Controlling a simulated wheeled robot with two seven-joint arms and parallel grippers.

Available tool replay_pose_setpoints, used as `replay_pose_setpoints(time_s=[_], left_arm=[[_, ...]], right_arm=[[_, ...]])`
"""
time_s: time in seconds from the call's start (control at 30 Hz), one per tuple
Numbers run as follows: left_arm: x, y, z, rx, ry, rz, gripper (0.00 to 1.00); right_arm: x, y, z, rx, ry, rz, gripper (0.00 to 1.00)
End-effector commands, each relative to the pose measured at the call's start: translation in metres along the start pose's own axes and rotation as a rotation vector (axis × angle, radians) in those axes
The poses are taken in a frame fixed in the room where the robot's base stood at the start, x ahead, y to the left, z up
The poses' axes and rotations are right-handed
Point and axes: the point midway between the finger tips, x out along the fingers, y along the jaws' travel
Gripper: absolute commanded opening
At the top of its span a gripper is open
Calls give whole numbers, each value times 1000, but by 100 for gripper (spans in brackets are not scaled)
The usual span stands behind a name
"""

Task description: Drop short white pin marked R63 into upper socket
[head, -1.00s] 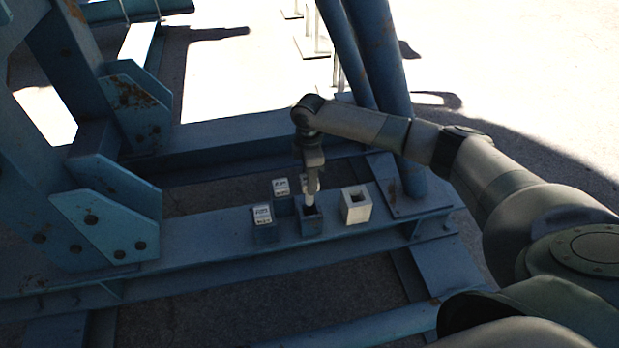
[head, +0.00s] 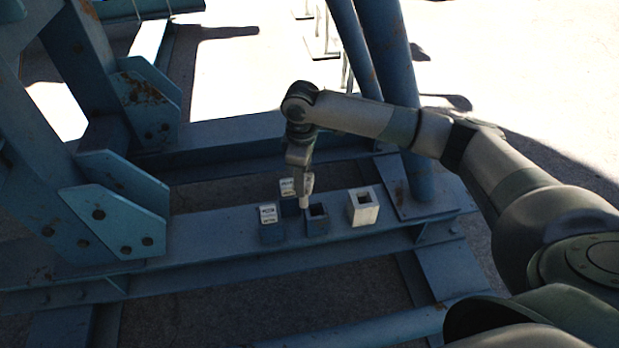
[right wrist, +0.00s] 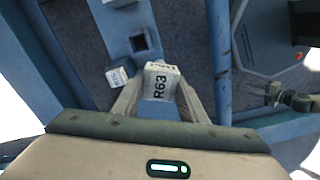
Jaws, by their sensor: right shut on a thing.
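My right gripper (head: 304,192) points down and is shut on the short white pin. In the right wrist view the pin's pale end (right wrist: 160,82) faces the camera and reads R63. In the head view its white lower end (head: 304,202) shows just left of an open blue square socket (head: 318,222), seemingly above the beam and outside the opening. That dark opening also shows in the right wrist view (right wrist: 140,42). A white square socket (head: 364,212) with a dark opening stands to the right. I cannot tell which one is the upper socket. My left gripper is out of view.
Two blue blocks with white labelled tops stand close by: one at the front left (head: 270,222), one behind (head: 288,188), near the gripper. All stand on a blue steel beam (head: 200,240). Bolted plates (head: 110,220) rise at left, a slanting blue post (head: 412,160) at right.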

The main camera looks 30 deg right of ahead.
Motion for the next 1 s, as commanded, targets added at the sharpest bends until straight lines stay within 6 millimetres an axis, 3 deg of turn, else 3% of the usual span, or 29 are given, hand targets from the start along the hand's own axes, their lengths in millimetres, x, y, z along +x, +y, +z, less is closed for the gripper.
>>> replay_pose_setpoints(time_s=[0.47, 1.0], left_arm=[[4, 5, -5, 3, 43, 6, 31], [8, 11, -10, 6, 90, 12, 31]], right_arm=[[-64, -67, 6, 389, 3, 2, 2], [-118, -132, 43, 811, 2, 2, 2]])
